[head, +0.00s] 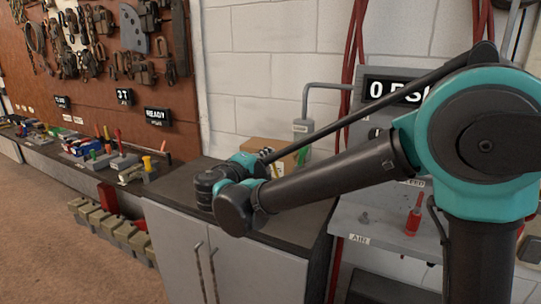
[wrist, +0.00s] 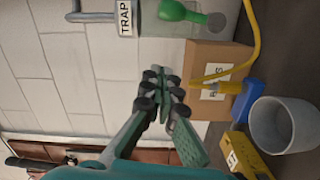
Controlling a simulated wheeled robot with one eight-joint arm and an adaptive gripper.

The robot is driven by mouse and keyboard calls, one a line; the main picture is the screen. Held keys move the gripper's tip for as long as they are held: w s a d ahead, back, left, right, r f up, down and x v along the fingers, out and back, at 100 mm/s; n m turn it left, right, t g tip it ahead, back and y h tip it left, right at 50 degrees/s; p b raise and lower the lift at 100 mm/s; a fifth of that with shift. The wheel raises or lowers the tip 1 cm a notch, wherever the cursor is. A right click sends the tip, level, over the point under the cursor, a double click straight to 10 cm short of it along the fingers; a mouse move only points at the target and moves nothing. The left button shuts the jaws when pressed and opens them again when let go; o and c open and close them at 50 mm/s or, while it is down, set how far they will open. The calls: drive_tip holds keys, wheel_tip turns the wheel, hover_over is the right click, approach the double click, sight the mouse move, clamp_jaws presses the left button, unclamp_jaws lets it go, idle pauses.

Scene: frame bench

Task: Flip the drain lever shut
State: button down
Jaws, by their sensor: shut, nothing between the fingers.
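A grey box labelled TRAP (wrist: 127,18) is on the white wall at the top of the wrist view, with a grey pipe running from it. It also shows in the head view (head: 302,127). A green bulb-ended part (wrist: 184,12) sits beside it at the picture's top edge; no label marks it as the drain lever, and I cannot tell its position. My gripper (wrist: 162,88) is shut and empty, apart from the trap and the green part. In the head view my arm hides the gripper's fingers.
A cardboard box (wrist: 216,57), a yellow hose (wrist: 254,38), a blue object (wrist: 249,98), a grey cup (wrist: 284,125) and a yellow block (wrist: 246,158) stand close together on the dark bench top (head: 284,228). The white wall (wrist: 60,70) left of the gripper is clear.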

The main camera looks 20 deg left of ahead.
sight(301, 157)
drive_tip(key=w+d, duration=0.5)
drive_tip(key=w, duration=0.2)
drive_tip(key=shift+w+f, duration=0.35)
drive_tip(key=shift+w, duration=0.05)
drive_tip(key=shift+d+m, duration=0.4)
drive_tip(key=shift+m, duration=0.2)
drive_tip(key=d+f+m, duration=0.5)
drive_tip(key=d+m, duration=0.3)
drive_tip(key=m, duration=0.5)
drive_tip(key=shift+s+d+y, duration=0.3)
drive_tip(key=shift+s, duration=0.05)
drive_tip(key=shift+f, duration=0.1)
idle(0.8)
